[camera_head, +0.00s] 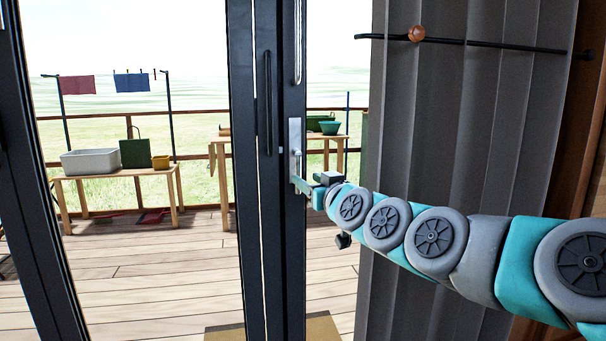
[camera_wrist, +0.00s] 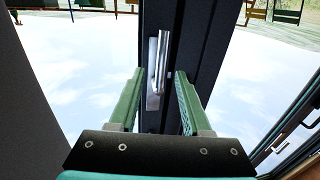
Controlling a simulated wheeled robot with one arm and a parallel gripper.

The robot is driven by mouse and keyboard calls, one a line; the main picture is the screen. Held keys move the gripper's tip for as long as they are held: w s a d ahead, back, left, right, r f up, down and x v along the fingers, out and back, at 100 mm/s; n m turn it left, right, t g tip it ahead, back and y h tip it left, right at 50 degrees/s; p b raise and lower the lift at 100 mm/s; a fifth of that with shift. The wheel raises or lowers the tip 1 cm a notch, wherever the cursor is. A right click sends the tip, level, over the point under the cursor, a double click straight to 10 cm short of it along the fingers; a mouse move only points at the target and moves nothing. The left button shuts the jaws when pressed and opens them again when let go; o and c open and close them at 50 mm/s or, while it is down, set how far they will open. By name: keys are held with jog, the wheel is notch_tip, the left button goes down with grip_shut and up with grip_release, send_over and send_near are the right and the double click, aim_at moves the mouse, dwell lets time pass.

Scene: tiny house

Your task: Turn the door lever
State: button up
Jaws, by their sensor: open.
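The door lever (camera_head: 297,154) is a small silver handle on a pale metal plate (camera_head: 295,128), on the dark frame of the glass door. In the wrist view the lever (camera_wrist: 163,60) is a bright bar in front of its plate (camera_wrist: 153,68). My gripper (camera_head: 300,186) reaches in from the right, just below the lever in the head view. In the wrist view my gripper (camera_wrist: 160,76) has its two green fingers apart, one on each side of the lever's lower end. I cannot tell whether either finger touches it.
A grey curtain (camera_head: 455,130) hangs from a black rod (camera_head: 480,43) close behind my arm. A dark vertical pull bar (camera_head: 267,100) is left of the lever. Beyond the glass, a wooden deck (camera_head: 150,270) holds a table (camera_head: 120,174) with a white basin (camera_head: 90,162).

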aim_at(299, 175)
jog(key=shift+p+x, duration=0.4)
jog(key=shift+x, duration=2.7)
jog(key=shift+a+f, duration=0.1)
grip_shut()
